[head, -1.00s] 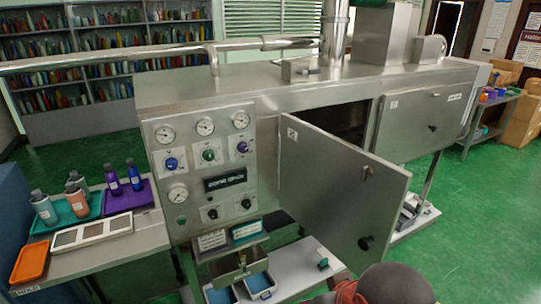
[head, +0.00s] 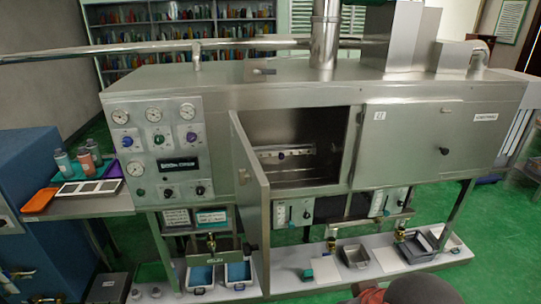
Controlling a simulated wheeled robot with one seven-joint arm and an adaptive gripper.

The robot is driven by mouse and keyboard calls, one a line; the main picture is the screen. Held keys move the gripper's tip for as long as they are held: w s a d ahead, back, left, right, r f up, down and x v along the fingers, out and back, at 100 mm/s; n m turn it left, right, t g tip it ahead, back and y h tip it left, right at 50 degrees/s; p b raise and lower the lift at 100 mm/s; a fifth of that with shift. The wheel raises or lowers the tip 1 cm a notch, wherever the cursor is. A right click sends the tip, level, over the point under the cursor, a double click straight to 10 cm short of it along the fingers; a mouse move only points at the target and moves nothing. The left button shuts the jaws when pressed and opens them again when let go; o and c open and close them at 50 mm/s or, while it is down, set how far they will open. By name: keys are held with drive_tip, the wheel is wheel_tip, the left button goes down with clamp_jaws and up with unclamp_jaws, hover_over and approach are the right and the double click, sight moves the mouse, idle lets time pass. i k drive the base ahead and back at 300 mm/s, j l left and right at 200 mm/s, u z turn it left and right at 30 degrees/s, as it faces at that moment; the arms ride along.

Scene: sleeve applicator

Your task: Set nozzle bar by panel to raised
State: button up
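The steel sleeve applicator has a control panel (head: 160,150) with gauges and coloured knobs at its left. Right of the panel, a door (head: 250,200) stands open towards me, seen almost edge-on. Inside the open chamber, a pale horizontal bar (head: 300,151) with a small dark knob (head: 282,155) runs across the back; it appears to be the nozzle bar. Its left end is partly hidden by the door, and I cannot tell its height setting. My gripper is not in view; only a dark rounded part, probably of my arm, shows at the bottom edge.
A second door (head: 405,145) on the right is shut. Below are a white shelf (head: 285,275) with small trays and brass valves. A side table with bottles and an orange tray (head: 40,200) stands at left, beside a blue cabinet (head: 25,165). Green floor (head: 500,210) is free at right.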

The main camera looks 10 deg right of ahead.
sight(281, 153)
drive_tip(key=l, duration=0.3)
drive_tip(key=i+l, duration=0.3)
drive_tip(key=i, duration=0.15)
drive_tip(key=i+l, duration=0.25)
drive_tip(key=i, duration=0.2)
drive_tip(key=i+l, duration=0.3)
drive_tip(key=i, duration=0.15)
drive_tip(key=i+l, duration=0.25)
drive_tip(key=i, duration=0.2)
drive_tip(key=i+u, duration=0.05)
